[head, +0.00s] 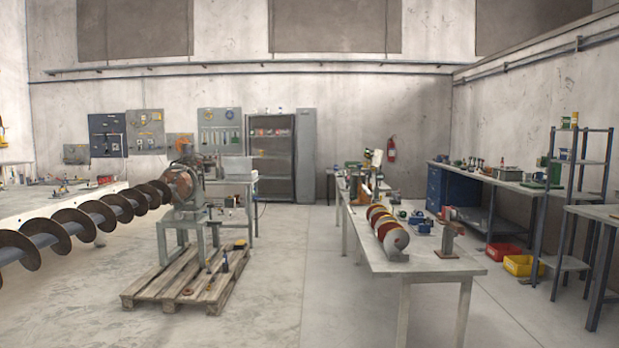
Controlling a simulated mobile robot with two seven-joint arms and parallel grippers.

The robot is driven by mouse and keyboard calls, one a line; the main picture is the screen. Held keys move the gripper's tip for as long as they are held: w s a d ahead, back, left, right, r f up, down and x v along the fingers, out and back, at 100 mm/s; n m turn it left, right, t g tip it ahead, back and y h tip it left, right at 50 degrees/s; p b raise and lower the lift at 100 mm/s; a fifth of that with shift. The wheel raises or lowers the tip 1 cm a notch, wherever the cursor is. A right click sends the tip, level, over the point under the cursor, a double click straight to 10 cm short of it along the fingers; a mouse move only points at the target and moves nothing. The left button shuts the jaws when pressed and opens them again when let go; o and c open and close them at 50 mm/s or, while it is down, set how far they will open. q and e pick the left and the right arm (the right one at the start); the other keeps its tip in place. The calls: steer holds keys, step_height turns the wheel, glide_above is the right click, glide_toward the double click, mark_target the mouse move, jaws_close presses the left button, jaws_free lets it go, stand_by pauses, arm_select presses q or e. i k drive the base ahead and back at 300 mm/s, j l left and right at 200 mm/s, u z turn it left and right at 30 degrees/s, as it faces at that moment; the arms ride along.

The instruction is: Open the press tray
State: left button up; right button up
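I cannot make out a press tray for certain in the head view. A long grey workbench (435,262) stands right of centre. On it are red and grey discs (385,229) in a row, a small upright brown and grey stand (448,235), and small blue items (420,222). Green and cream equipment (370,170) stands at the bench's far end, too small to tell apart. Neither of my grippers is in view.
A large auger (75,223) reaches in from the left to a positioner (183,190) by a wooden pallet (187,282). A blue cabinet (447,188), yellow bin (522,265), red bin (503,251) and rack (588,180) line the right. Floor between pallet and workbench (318,270) is clear.

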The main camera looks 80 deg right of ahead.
mark_target(544, 181)
steer(key=z, duration=1.3)
steer(key=l+z, duration=0.35)
steer(key=i+l+z, duration=0.1)
steer(key=l+z, duration=0.2)
steer(key=i+l+z, duration=0.2)
steer(key=l+z, duration=0.2)
steer(key=i+l+z, duration=0.25)
steer(key=l+z, duration=0.15)
steer(key=l, duration=0.15)
steer(key=i+l+z, duration=0.65)
steer(key=z, duration=0.15)
steer(key=i+l+z, duration=0.15)
steer(key=i+z, duration=0.65)
steer(key=i, duration=1.35)
steer(key=i+l+u, duration=0.15)
steer(key=i, duration=0.4)
steer(key=i+u, duration=0.8)
steer(key=i, duration=0.2)
steer(key=l, duration=0.05)
